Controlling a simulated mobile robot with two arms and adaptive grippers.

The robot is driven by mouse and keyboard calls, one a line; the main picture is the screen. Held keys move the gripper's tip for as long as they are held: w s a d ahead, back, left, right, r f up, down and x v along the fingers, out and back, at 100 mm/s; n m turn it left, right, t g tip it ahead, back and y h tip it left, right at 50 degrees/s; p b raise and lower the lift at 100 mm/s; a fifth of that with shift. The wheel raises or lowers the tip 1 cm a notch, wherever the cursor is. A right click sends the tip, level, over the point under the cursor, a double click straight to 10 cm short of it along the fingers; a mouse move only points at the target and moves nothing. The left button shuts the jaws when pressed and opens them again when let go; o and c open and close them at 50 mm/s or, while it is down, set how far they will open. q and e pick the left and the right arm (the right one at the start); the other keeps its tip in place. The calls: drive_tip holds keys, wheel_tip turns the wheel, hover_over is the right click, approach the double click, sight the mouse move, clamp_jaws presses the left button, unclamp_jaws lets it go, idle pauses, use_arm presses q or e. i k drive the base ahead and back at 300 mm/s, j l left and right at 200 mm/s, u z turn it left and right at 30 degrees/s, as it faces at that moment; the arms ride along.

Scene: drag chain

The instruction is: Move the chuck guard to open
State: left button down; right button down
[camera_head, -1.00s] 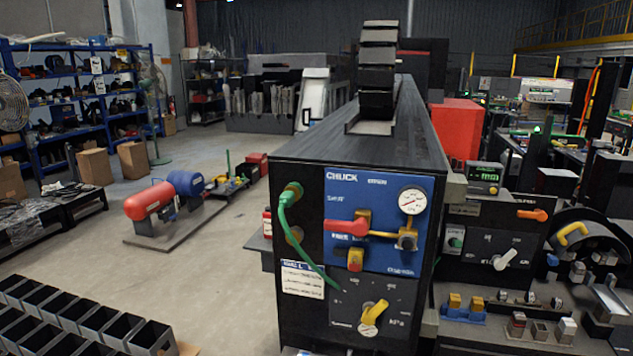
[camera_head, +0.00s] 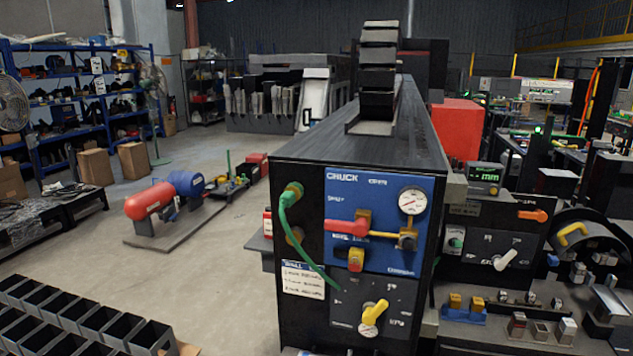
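A blue panel marked "CHUCK" (camera_head: 380,190) is on the front of a black machine cabinet (camera_head: 300,158). On it a red-handled lever (camera_head: 347,227) lies about level, its red grip pointing left. A round white gauge (camera_head: 412,201) is at the panel's upper right. A yellow block (camera_head: 356,260) is below the lever. A yellow knob (camera_head: 374,312) is on the dark panel underneath. I cannot tell which part is the chuck guard. Neither of my grippers shows in the head view.
A green hose (camera_head: 296,235) loops down the cabinet's left front. To the right is a second panel with a white knob (camera_head: 505,260) and an orange handle (camera_head: 533,215). Black open bins (camera_head: 150,338) stand at lower left. The floor (camera_head: 205,260) left of the cabinet is partly clear.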

sight(590, 236)
drive_tip(key=z, duration=1.4)
drive_tip(key=i+l, duration=0.1)
drive_tip(key=i, duration=0.2)
drive_tip(key=i+l+z, duration=0.1)
drive_tip(key=i, duration=0.2)
